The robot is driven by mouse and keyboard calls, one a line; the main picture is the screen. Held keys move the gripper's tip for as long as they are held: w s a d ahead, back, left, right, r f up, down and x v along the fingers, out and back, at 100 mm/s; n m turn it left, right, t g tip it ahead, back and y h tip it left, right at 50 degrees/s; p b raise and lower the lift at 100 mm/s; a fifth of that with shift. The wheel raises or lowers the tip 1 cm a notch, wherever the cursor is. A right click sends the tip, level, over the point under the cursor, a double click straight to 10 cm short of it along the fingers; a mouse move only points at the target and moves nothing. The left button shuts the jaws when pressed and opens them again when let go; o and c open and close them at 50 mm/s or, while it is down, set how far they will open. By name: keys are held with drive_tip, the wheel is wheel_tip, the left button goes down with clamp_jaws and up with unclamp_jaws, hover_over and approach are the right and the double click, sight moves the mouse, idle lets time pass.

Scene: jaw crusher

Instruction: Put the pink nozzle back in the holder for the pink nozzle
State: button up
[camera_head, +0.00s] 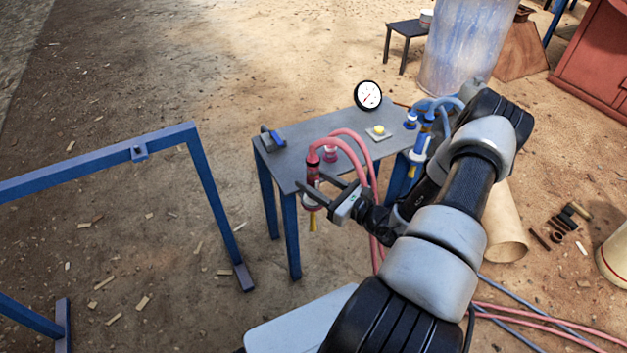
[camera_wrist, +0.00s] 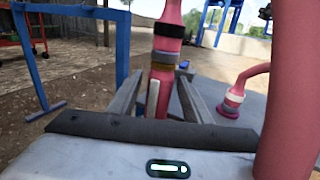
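The pink nozzle (camera_head: 313,172) stands upright at the table's front edge, near its left corner. Its yellow tip points down and a pink hose leaves its top. My gripper (camera_head: 309,187) has its fingers on both sides of the nozzle and looks shut on it. In the wrist view my gripper (camera_wrist: 160,88) shows the pink nozzle (camera_wrist: 166,42) upright between the fingertips. I cannot make out the pink nozzle's holder; the nozzle and fingers cover that part of the table edge.
The grey table (camera_head: 315,133) carries a pink hose fitting (camera_head: 330,154), a yellow button (camera_head: 379,130), a gauge (camera_head: 368,96) and a dark blue item (camera_head: 271,138). A blue nozzle (camera_head: 421,142) hangs at the right. A blue frame (camera_head: 205,180) stands left; ground between is open.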

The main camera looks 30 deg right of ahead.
drive_tip(key=shift+s, duration=0.15)
drive_tip(key=p+v, duration=0.2)
drive_tip(key=v, duration=1.5)
drive_tip(key=shift+r, duration=0.1)
